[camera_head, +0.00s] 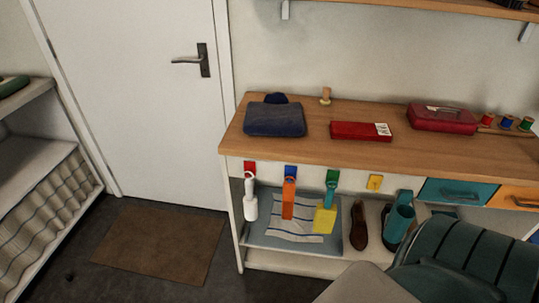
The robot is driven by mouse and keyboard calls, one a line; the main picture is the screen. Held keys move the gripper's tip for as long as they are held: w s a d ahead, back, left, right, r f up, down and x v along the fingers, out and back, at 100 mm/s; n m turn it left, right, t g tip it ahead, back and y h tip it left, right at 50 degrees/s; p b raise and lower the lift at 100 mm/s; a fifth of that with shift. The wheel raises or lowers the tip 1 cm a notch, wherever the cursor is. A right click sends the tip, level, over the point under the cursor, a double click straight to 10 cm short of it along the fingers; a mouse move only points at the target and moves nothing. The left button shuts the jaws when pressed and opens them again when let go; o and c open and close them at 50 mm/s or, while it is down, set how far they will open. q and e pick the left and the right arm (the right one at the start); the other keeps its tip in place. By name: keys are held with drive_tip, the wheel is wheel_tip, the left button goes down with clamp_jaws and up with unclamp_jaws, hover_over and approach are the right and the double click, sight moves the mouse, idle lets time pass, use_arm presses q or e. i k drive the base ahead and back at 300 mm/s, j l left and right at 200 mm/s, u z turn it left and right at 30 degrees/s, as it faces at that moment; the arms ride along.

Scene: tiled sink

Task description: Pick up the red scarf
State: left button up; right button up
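A flat red item with a white label at its right end (355,131) lies on the wooden counter top (240,142). It may be the folded red scarf, but its cloth texture is too small to tell. A thicker dark red item like a case (443,120) lies farther right on the same counter. Neither gripper shows in the head view, and nothing is seen touching the red items.
A dark blue folded item (275,120) lies at the counter's left, with a small wooden peg (325,96) behind. Colored spools (506,122) stand at the right. Several tools hang below the front edge. A teal, dark-striped object (470,260) fills the lower right. The brown mat (160,245) is bare.

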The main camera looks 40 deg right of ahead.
sight(339, 130)
drive_tip(key=z, duration=1.95)
